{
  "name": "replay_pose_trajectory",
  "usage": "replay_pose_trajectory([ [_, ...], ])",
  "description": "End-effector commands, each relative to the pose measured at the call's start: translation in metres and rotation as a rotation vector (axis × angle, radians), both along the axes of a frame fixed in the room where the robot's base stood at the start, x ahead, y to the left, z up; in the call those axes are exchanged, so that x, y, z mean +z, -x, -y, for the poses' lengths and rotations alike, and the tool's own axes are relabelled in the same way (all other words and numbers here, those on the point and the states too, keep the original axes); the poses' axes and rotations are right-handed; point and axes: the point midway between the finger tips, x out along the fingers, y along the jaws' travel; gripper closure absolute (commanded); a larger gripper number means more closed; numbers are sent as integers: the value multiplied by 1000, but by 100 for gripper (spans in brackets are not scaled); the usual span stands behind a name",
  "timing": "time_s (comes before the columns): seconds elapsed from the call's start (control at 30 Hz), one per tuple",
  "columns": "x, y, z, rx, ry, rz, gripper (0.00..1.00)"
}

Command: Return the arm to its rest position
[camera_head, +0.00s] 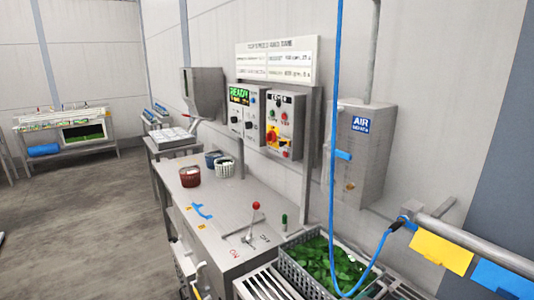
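My gripper and arm do not show clearly in the head view, so I cannot see how the gripper stands or whether it holds anything. A steel counter (228,211) runs along the wall in the middle. A lever with a red knob (256,206) stands upright on it. A grey crate (291,277) full of green leaves (326,266) sits at the counter's near right end.
A red-brown tub (190,177), a blue tub (212,159) and a white basket (226,168) stand on the counter. Control boxes (283,124) hang above. A blue hose (334,150) hangs down over the crate. Open floor (90,225) lies to the left.

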Motion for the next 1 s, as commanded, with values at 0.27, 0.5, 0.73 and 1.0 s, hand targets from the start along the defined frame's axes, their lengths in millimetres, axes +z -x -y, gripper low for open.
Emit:
replay_pose_trajectory([
  [0.27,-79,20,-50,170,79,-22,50],
  [0.5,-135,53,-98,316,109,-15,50],
  [0.73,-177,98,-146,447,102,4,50],
  [1.0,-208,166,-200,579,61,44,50],
])
